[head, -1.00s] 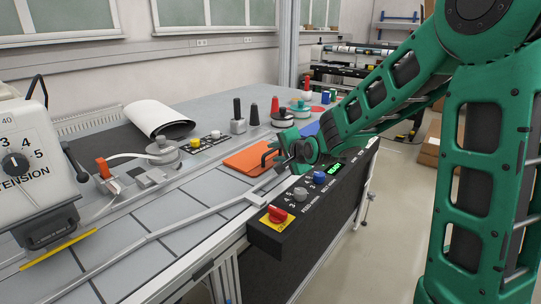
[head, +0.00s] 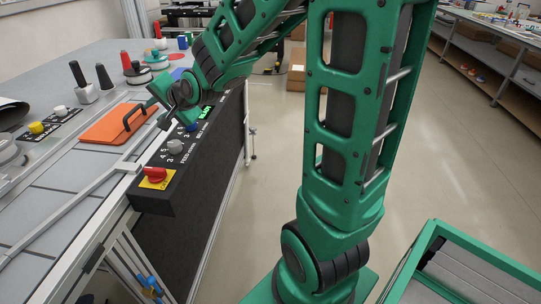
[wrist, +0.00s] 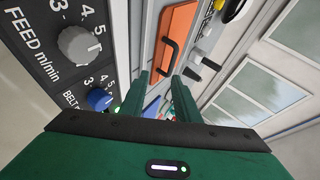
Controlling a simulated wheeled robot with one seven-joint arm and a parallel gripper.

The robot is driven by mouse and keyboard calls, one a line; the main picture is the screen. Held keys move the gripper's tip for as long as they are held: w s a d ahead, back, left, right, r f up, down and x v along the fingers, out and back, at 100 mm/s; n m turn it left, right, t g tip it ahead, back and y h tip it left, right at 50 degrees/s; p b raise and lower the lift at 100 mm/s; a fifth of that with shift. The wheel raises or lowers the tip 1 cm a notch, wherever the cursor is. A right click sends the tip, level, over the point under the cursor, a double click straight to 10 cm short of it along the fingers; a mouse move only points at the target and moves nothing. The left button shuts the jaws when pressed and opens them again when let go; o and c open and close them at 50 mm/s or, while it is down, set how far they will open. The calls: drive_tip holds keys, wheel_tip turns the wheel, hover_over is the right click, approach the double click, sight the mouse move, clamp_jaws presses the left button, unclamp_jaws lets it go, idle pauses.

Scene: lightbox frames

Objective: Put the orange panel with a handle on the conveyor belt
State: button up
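The orange panel (head: 108,129) lies flat on the work surface, and a black handle (head: 135,111) stands up from it. Both also show in the wrist view, the panel (wrist: 182,24) at the top and its handle (wrist: 168,55) below. My gripper (head: 160,106) is just right of the handle in the head view. In the wrist view my gripper (wrist: 160,92) has its two green fingers apart with nothing between them. The handle is beyond the fingertips. A grey segmented surface (head: 62,178) in front of the panel looks like the conveyor belt, but I cannot be certain.
A black control box (head: 170,185) with a red switch (head: 155,174) and knobs runs along the edge under my gripper. Rails border the segmented surface. The floor at right is open.

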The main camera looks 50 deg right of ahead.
drive_tip(key=s+d+g, duration=0.1)
drive_tip(key=s+d, duration=0.1)
drive_tip(key=s+d+f+n+g+h, duration=0.1)
drive_tip(key=s+d, duration=0.1)
drive_tip(key=s+d+f, duration=0.1)
drive_tip(key=s+d, duration=0.1)
drive_tip(key=shift+s+d+f+n+g+h, duration=0.1)
drive_tip(key=shift+s+f+n+g+h, duration=0.1)
drive_tip(key=shift+s+n+g+h, duration=0.15)
drive_tip(key=s+d+f+n+g, duration=0.1)
drive_tip(key=s+d+g, duration=0.1)
drive_tip(key=s, duration=0.8)
drive_tip(key=s+d+f+n+g, duration=0.1)
drive_tip(key=s+g, duration=0.3)
drive_tip(key=s, duration=0.7)
drive_tip(key=s+d+f+n+g, duration=0.1)
drive_tip(key=s+d+n+g, duration=0.2)
drive_tip(key=s, duration=0.7)
drive_tip(key=shift+s+d+f, duration=0.15)
drive_tip(key=shift+d+f, duration=0.2)
drive_tip(key=shift+d, duration=0.25)
drive_tip(key=shift+w+f+g, duration=0.25)
drive_tip(key=shift+w, duration=0.5)
